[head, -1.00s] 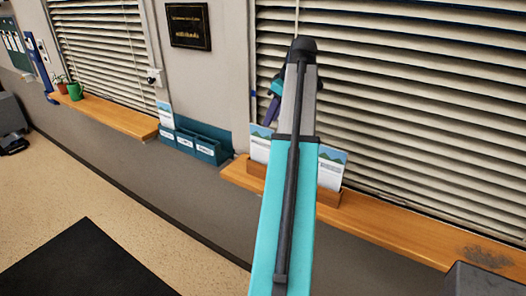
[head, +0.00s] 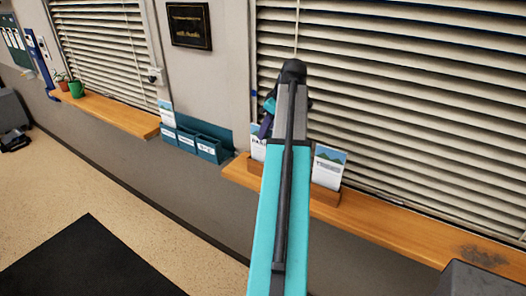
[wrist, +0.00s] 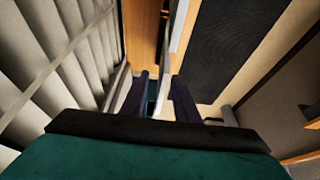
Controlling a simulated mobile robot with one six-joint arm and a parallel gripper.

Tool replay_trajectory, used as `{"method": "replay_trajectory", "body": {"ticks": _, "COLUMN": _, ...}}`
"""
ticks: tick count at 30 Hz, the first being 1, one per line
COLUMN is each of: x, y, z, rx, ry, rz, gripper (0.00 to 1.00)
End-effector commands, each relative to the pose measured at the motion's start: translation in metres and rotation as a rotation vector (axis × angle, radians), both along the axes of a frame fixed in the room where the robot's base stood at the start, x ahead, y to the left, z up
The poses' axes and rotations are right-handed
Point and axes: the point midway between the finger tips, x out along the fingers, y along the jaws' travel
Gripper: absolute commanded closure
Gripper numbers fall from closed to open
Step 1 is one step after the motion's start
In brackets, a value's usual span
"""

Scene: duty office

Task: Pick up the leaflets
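Leaflets with a green and blue picture stand upright in a wooden holder (head: 325,194) on the right window sill. The right leaflets (head: 328,167) show plainly; the left leaflets (head: 258,142) are partly hidden by my arm. My gripper (head: 265,127) is near the left leaflets in the head view, its fingers partly hidden. In the wrist view my gripper (wrist: 160,95) points down with its two dark fingers apart. A thin pale edge shows around the gap between them; whether a finger touches it I cannot tell.
A teal organiser (head: 205,147) with labelled compartments and another leaflet (head: 166,113) is left of the sill. Window blinds (head: 400,100) rise close behind the holder. The right sill (head: 400,228) is clear along its middle.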

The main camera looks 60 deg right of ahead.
Motion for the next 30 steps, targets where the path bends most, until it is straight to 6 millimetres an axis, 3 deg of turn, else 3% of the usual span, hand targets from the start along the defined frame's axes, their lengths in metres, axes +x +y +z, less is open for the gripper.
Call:
{"method": "replay_trajectory", "body": {"ticks": 8, "x": 0.002, "y": 0.001, "z": -0.004, "rx": 0.001, "ry": 0.0, "rz": -0.001, "gripper": 0.72}}
{"method": "replay_trajectory", "body": {"ticks": 30, "x": 0.02, "y": 0.003, "z": -0.047, "rx": 0.0, "ry": 0.0, "rz": -0.002, "gripper": 0.72}}
